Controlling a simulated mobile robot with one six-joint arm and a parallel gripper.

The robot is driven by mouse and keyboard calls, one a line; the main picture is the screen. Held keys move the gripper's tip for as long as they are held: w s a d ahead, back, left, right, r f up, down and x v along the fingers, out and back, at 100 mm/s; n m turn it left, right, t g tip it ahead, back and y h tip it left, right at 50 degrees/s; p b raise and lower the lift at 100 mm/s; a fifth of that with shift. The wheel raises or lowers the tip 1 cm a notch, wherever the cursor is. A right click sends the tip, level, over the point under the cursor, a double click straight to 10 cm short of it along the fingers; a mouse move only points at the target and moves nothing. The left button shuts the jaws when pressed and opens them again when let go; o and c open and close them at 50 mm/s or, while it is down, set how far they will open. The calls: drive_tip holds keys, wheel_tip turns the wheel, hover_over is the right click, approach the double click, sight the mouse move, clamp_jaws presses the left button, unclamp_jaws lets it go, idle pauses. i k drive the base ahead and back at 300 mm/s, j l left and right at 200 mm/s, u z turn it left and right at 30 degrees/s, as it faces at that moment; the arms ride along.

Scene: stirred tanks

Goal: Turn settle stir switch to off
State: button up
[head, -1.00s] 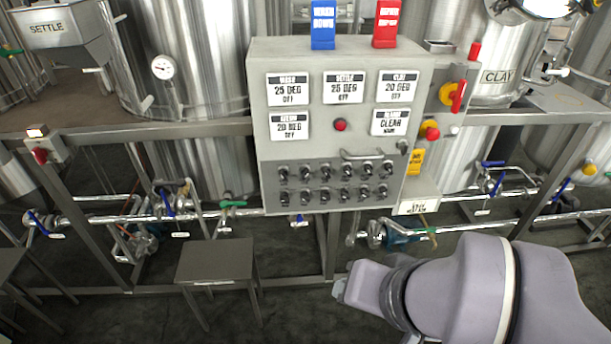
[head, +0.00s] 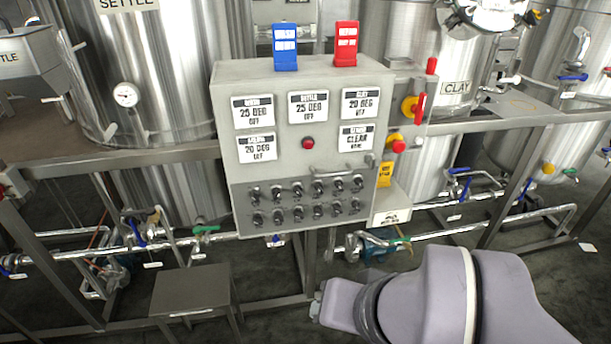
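A grey control panel (head: 222,120) stands in the middle of the head view. Its lower dark part carries two rows of small black rotary switches (head: 297,190). The labels beside them are too small to read, so I cannot tell which one is the settle stir switch or how it is set. A display plate (head: 308,107) at the panel's top middle seems to read SETTLE, 25 DEG, OFF. The settle tank (head: 170,80) is behind the panel on the left. My arm shows at the lower right, in front of and below the panel; no gripper fingers are visible.
A metal handle (head: 345,170) sticks out above the switches. A red button (head: 308,143) sits mid-panel. Blue (head: 285,48) and red (head: 346,45) tags stand on top. A small bench (head: 192,290) is at the lower left. Pipes and valves run below the panel.

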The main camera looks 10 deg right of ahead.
sight(276, 192)
drive_tip(key=j+z, duration=0.15)
drive_tip(key=j, duration=0.2)
drive_tip(key=k+j+z, duration=0.15)
drive_tip(key=j, duration=0.2)
drive_tip(key=k+j+z, duration=0.15)
drive_tip(key=j, duration=0.2)
drive_tip(key=j+z, duration=0.15)
drive_tip(key=j, duration=0.2)
